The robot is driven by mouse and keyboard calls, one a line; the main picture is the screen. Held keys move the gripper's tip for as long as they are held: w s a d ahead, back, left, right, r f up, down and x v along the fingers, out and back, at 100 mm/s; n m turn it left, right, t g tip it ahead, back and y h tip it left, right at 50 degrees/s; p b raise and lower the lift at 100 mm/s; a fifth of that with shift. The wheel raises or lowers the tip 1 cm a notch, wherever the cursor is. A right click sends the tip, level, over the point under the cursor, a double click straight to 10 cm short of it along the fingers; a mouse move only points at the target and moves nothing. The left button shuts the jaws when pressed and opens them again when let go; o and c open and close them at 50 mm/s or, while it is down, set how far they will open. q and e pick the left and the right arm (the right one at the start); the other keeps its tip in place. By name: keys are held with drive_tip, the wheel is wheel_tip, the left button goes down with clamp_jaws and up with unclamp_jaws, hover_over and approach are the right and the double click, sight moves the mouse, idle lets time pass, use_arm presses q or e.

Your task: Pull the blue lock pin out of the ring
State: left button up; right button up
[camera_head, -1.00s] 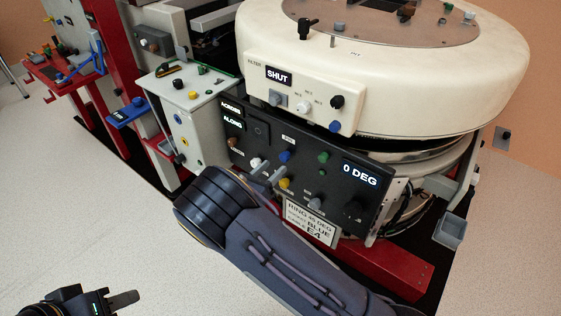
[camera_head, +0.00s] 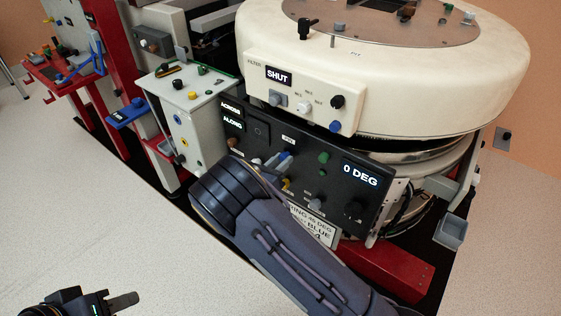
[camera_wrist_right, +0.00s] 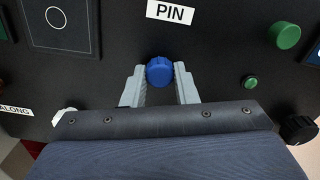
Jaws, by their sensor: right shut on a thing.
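The blue lock pin (camera_wrist_right: 160,71) is a round blue knob on the black panel (camera_head: 258,128), under the PIN label (camera_wrist_right: 171,12) in the right wrist view. My right gripper (camera_wrist_right: 160,76) reaches up to the panel, with one grey finger on each side of the knob, shut on it. In the head view, my right gripper (camera_head: 279,161) is at the panel and partly covers the pin. The pin's shaft and the ring are hidden behind the panel. My left gripper (camera_head: 123,300) is at the bottom left, away from the panel; its finger opening is unclear.
A green knob (camera_wrist_right: 284,35), a small green button (camera_wrist_right: 250,82) and a black knob (camera_wrist_right: 298,130) sit right of the pin. The display (camera_head: 360,173) reads 0 DEG. The white gantry housing (camera_head: 410,90) overhangs the panel.

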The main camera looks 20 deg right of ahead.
drive_tip(key=shift+p+v, duration=0.35)
drive_tip(key=shift+v, duration=0.9)
clamp_jaws()
drive_tip(key=shift+s+a, duration=0.1)
drive_tip(key=shift+s, duration=0.05)
drive_tip(key=o, duration=0.7)
unclamp_jaws()
drive_tip(key=shift+f, duration=0.1)
drive_tip(key=o, duration=0.3)
drive_tip(key=shift+o, duration=0.2)
drive_tip(key=shift+a, duration=0.1)
drive_tip(key=v, duration=0.7)
drive_tip(key=shift+s+a, duration=0.25)
drive_tip(key=shift+a, duration=0.05)
